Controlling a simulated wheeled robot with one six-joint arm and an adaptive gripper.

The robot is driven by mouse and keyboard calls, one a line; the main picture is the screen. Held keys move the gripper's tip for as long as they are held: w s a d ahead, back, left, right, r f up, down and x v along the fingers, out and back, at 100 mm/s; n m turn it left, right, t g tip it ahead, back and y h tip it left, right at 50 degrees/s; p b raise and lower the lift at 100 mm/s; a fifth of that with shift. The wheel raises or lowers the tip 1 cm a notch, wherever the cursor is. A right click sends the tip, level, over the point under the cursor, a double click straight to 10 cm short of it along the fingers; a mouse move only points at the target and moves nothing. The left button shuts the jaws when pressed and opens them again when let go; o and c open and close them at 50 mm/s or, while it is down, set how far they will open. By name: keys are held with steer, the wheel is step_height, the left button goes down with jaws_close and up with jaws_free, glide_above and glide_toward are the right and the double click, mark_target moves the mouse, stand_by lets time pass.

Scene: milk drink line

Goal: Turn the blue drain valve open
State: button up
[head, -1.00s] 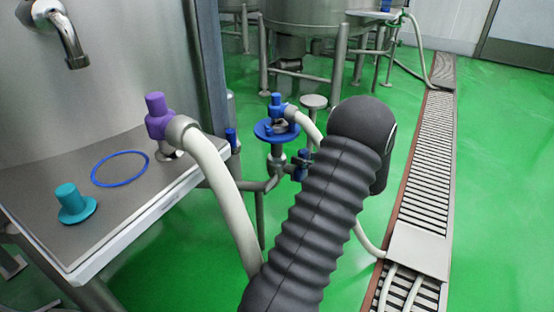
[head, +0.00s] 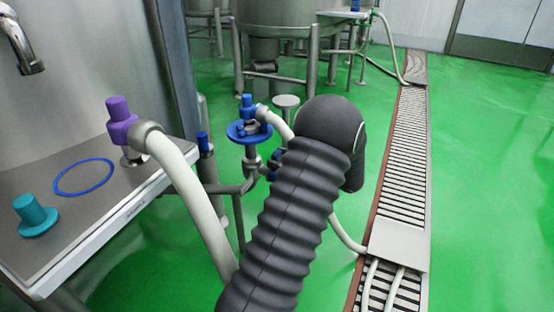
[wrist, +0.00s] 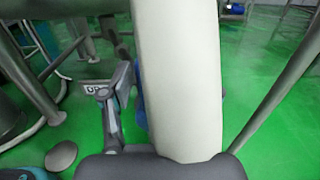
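In the head view, a blue valve assembly with a round blue flange (head: 249,132) stands on a steel pipe beyond the steel table. In the wrist view, one grey finger of my gripper (wrist: 110,108) shows left of a thick white hose, which covers the middle. A blue part (wrist: 140,97) shows at the hose's left edge, beside the finger. Contact is unclear.
A white hose (head: 190,185) runs from a purple coupling (head: 121,122) on the steel table (head: 95,215), left of my arm. A blue ring (head: 84,177) and teal fitting (head: 36,214) lie there. A floor drain grate (head: 405,165) runs along the right; green floor beyond is clear.

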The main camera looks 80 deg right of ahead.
steer(key=shift+w+a+f, duration=0.1)
steer(key=shift+w+f, duration=0.1)
steer(key=shift+w, duration=0.15)
steer(key=shift+s, duration=0.1)
steer(key=s+a, duration=0.2)
steer(key=s, duration=0.9)
steer(key=shift+s, duration=0.35)
